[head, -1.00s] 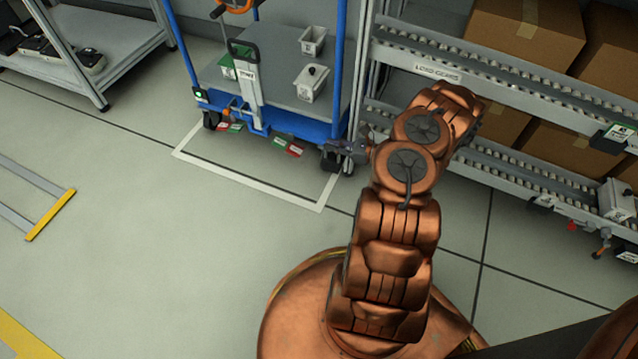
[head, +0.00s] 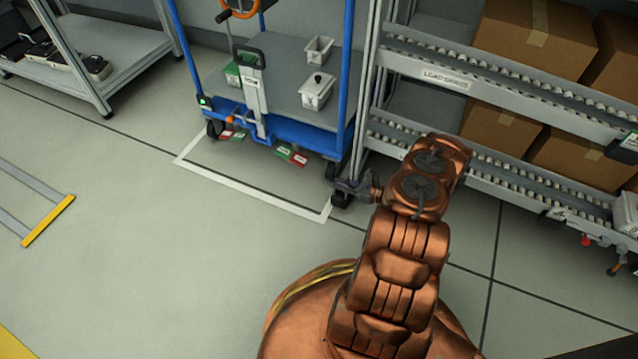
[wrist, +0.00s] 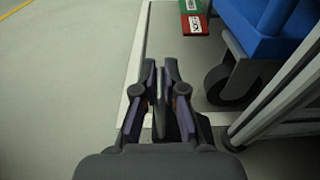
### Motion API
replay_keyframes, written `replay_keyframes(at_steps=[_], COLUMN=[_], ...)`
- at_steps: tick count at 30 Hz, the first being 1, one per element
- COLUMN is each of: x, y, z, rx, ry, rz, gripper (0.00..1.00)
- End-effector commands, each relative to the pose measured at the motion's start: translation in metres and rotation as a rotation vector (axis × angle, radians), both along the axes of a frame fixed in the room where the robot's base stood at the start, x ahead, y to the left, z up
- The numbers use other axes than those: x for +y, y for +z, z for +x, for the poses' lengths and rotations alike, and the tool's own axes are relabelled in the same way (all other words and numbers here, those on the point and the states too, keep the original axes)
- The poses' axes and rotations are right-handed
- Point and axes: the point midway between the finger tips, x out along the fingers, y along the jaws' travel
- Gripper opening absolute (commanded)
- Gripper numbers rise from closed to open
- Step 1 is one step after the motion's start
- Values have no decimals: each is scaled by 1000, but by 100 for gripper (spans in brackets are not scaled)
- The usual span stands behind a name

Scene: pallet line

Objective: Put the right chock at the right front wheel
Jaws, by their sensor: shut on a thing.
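My gripper (head: 354,186) is shut on a dark piece, taken as the right chock (head: 342,199), low in front of the blue cart's right front corner. In the wrist view my gripper (wrist: 162,75) points at the floor, and a narrow grey part of the chock (wrist: 160,112) shows between the fingers; the rest is hidden. The right front wheel (wrist: 227,84) is a dark caster, right of the fingers and apart from them. In the head view the wheel (head: 331,169) is just behind my gripper, partly covered. I cannot tell whether the chock touches the floor.
The blue cart (head: 300,130) carries small bins and stands within a white floor outline (head: 250,190). A roller rack (head: 480,165) with cartons stands close on the right.

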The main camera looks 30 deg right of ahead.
Motion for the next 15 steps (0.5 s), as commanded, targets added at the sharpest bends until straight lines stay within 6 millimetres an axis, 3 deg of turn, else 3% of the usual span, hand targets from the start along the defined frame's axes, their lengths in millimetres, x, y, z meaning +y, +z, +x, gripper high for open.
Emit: replay_keyframes(at_steps=[2, 15], x=[1, 24], y=[-13, -10], z=[0, 38], rx=[0, -2], ry=[2, 2], rz=[2, 4], gripper=[0, 0])
